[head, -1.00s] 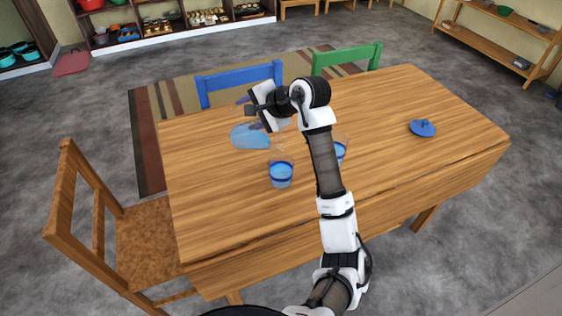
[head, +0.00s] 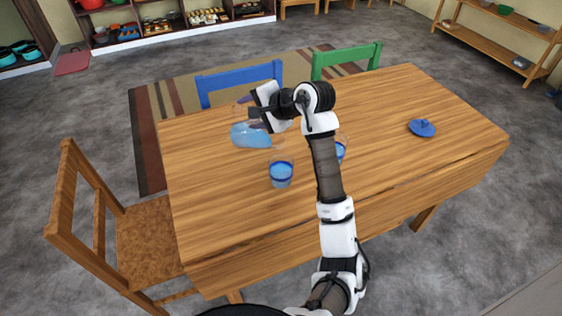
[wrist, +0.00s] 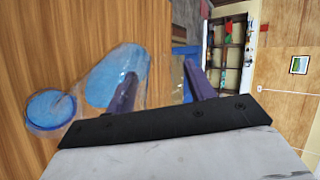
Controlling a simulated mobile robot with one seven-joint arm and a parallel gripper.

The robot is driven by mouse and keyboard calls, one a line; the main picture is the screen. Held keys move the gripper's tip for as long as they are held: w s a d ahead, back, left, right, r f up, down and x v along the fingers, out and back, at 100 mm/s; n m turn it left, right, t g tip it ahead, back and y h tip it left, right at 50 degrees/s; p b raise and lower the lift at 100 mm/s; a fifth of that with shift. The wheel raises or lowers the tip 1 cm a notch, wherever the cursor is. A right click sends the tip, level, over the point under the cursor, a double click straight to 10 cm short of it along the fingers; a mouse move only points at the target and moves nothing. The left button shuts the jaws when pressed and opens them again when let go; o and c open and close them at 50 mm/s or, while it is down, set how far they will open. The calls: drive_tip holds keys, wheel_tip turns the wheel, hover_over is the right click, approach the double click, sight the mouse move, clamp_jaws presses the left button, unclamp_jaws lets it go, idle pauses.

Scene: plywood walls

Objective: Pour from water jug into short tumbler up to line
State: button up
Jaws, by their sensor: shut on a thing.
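The clear water jug (head: 250,136), holding blue-looking water, is at the left back of the table. My gripper (head: 257,112) is shut on it. In the wrist view the jug (wrist: 115,80) shows by the dark fingers. A clear tumbler (head: 281,175) with a blue band and blue water stands upright in front of the jug, slightly right. It also shows in the wrist view (wrist: 51,110), beside the jug and its water. I see no stream between them. Whether the jug's base touches the table is unclear.
A second blue-banded glass (head: 341,151) is partly hidden behind my arm. A blue lid-like disc with a knob (head: 422,128) lies at the table's right. Blue (head: 240,82) and green (head: 346,60) chairs stand behind, a wooden chair (head: 150,240) at left. The table's (head: 215,215) front left is clear.

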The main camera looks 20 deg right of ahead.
sight(240, 121)
drive_tip(key=shift+s+d+r+t+y+p, duration=0.2)
drive_tip(key=shift+s+r+t+y+p, duration=0.1)
drive_tip(key=shift+r+t+y+p, duration=0.15)
idle(1.9)
drive_tip(key=w+f+g+h+b, duration=0.1)
drive_tip(key=a+f+g+b, duration=0.1)
drive_tip(key=shift+w+f+h+b, duration=0.35)
drive_tip(key=shift+f+b, duration=0.05)
drive_tip(key=shift+w+a+f+g+h, duration=0.2)
drive_tip(key=shift+w+a+g+h, duration=0.1)
drive_tip(key=shift+g, duration=0.35)
drive_tip(key=shift+r, duration=0.1)
